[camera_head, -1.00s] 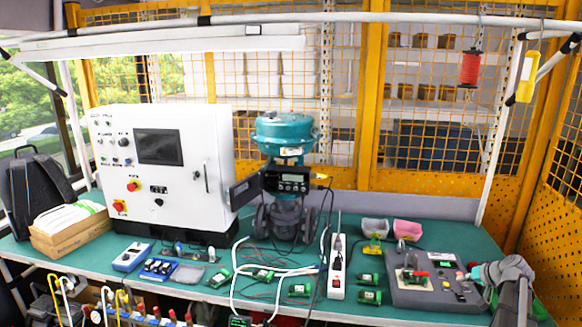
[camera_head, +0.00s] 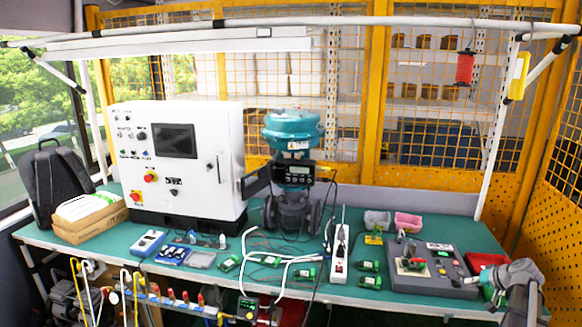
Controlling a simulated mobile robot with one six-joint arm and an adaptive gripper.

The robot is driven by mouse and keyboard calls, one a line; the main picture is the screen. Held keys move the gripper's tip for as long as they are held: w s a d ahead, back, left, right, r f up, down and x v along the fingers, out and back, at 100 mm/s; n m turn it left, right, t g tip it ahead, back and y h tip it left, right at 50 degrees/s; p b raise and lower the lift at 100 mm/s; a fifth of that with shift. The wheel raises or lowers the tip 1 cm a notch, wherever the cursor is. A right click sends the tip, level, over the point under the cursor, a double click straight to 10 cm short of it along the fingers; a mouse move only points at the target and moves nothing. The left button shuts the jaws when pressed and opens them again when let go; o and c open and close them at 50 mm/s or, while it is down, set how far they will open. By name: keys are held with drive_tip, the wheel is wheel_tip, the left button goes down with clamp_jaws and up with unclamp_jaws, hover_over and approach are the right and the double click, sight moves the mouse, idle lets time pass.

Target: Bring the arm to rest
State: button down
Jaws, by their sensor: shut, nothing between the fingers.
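My arm (camera_head: 522,275) reaches in at the lower right corner in the head view, near the right end of the table. My gripper (camera_head: 474,280) is at its left end, small in the picture, beside the right edge of the grey control box. It looks shut, and I see nothing held in it. The valve with its teal actuator (camera_head: 292,128) and black positioner (camera_head: 292,174) stands upright at the back middle of the table, well apart from my gripper.
A white control cabinet (camera_head: 185,165) stands on the green table (camera_head: 210,277) at left. The grey control box (camera_head: 425,266), a red tray (camera_head: 487,261), a power strip (camera_head: 340,255) and several green modules lie on the right half. A white frame post (camera_head: 495,150) rises behind my arm.

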drive_tip(key=s+a+f+n+g+p, duration=0.1)
drive_tip(key=s+a+g, duration=0.1)
drive_tip(key=a, duration=1)
drive_tip(key=s+a+f+n+g+p, duration=0.1)
drive_tip(key=s+a+g, duration=0.15)
drive_tip(key=a, duration=1.05)
drive_tip(key=s+a+n+g+h, duration=0.1)
drive_tip(key=s+a+g, duration=0.1)
drive_tip(key=s+a, duration=0.4)
drive_tip(key=s+a+n+g+h+p, duration=0.1)
drive_tip(key=s+a, duration=0.5)
drive_tip(key=a, duration=0.6)
drive_tip(key=shift+s+a+f+g+h, duration=0.2)
drive_tip(key=shift+g+h, duration=0.25)
drive_tip(key=shift+h, duration=0.35)
